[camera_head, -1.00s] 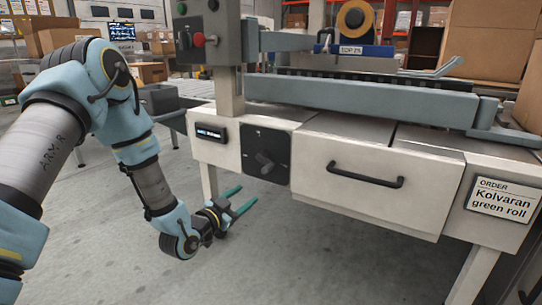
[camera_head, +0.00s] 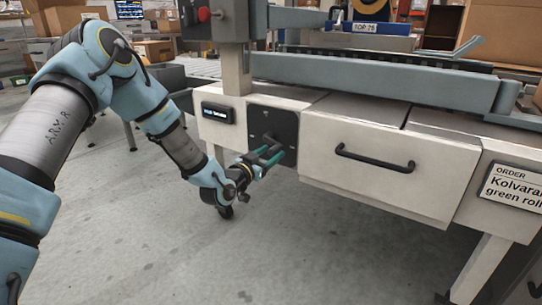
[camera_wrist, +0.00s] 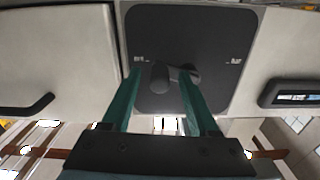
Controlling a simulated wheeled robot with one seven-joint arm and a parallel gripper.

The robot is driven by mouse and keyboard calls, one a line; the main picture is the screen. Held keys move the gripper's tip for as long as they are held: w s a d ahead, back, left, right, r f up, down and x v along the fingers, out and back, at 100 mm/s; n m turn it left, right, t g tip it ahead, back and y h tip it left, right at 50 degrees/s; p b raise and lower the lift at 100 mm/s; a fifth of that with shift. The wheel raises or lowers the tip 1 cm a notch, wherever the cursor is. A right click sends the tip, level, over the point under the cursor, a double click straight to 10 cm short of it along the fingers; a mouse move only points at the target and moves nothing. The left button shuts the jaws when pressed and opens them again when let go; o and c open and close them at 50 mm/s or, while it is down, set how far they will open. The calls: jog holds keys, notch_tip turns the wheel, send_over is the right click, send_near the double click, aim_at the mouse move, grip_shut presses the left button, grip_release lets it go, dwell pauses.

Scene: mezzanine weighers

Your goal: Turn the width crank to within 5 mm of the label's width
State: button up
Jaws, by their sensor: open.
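The width crank is a dark knob with a short arm on a black square plate (camera_head: 264,122) on the machine's front. In the wrist view the crank (camera_wrist: 162,78) shows between and just beyond the green fingers, over the plate (camera_wrist: 190,30). My gripper (camera_head: 274,155) is open, its two green fingers pointing at the crank; it also shows in the wrist view (camera_wrist: 160,85). The fingers partly cover the crank in the head view. A small dark display (camera_head: 217,112) sits left of the plate; its text is too small to read. No width label is readable.
A drawer (camera_head: 385,190) with a black handle (camera_head: 374,158) lies right of the crank plate. An order card (camera_head: 514,190) reads "Kolvaran green roll". A machine leg (camera_head: 213,155) stands below left. The floor in front is clear.

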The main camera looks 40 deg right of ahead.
jog(key=shift+d, duration=0.3)
grip_shut()
dwell(0.4)
